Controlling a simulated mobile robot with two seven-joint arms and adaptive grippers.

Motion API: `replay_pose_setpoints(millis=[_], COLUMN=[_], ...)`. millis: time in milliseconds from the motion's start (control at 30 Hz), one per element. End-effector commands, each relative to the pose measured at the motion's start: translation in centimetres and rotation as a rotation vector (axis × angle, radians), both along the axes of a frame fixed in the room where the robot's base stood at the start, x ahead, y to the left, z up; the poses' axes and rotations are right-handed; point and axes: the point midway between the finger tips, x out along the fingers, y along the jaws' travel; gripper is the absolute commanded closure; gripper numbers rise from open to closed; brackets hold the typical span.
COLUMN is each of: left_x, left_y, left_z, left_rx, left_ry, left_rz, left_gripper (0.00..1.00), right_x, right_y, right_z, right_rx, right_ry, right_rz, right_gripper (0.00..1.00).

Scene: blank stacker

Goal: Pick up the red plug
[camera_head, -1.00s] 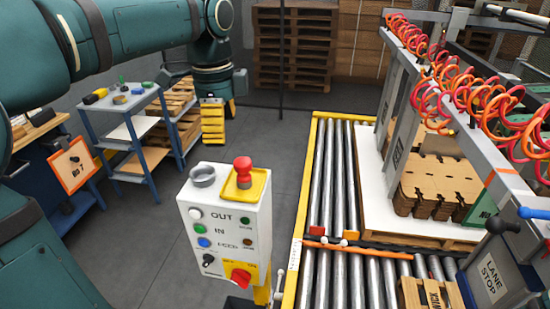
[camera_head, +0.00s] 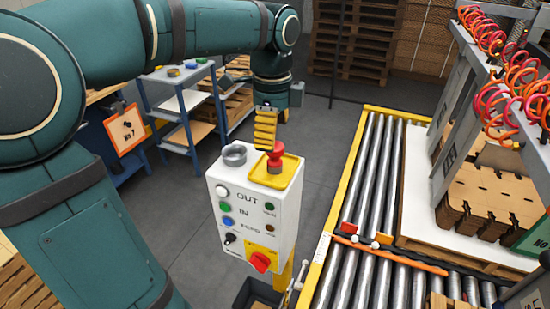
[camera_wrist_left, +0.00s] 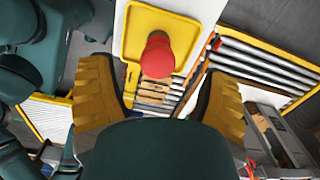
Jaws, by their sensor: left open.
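The red plug (camera_head: 277,153) has a rounded head and stands upright on a yellow plate (camera_head: 288,178) on top of a white control box (camera_head: 285,222). My left gripper (camera_head: 265,146) hangs just behind and slightly left of the plug in the head view. In the left wrist view the plug (camera_wrist_left: 157,56) shows between the two ridged yellow fingers of the gripper (camera_wrist_left: 163,75), which are apart and empty. The fingers do not appear to touch the plug. My right gripper is not in view.
A grey ring (camera_head: 234,155) sits beside the plate on the box top. A red rotary switch (camera_head: 261,262) is on the box front. A roller conveyor (camera_head: 372,180) with a yellow edge lies to the right. A blue-grey shelf cart (camera_head: 180,100) stands behind left.

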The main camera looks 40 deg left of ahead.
Motion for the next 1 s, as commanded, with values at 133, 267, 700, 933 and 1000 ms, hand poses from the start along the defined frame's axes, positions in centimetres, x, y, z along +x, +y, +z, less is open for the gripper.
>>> replay_pose_setpoints(millis=[133,267,700,933,1000], left_x=[0.0,0.0,0.0,0.0,0.0], left_y=[-0.1,-0.5,-0.5,-0.5,-0.5], left_z=[-1.2,-3.2,-5.3,-5.3,-5.3], left_rx=[0.000,0.000,0.000,-0.001,-0.001], left_ry=[0.002,0.003,-0.001,0.000,0.000], left_rz=[0.000,0.000,0.000,0.000,0.000], left_gripper=[0.22,0.22,0.22,0.92,1.00], right_x=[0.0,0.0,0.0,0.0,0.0], right_y=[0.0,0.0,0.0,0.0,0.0], right_z=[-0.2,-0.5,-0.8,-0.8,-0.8], right_rx=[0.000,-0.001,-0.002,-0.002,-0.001], right_ry=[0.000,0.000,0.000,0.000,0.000], right_rz=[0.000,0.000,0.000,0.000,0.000], right_gripper=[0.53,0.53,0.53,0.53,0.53])
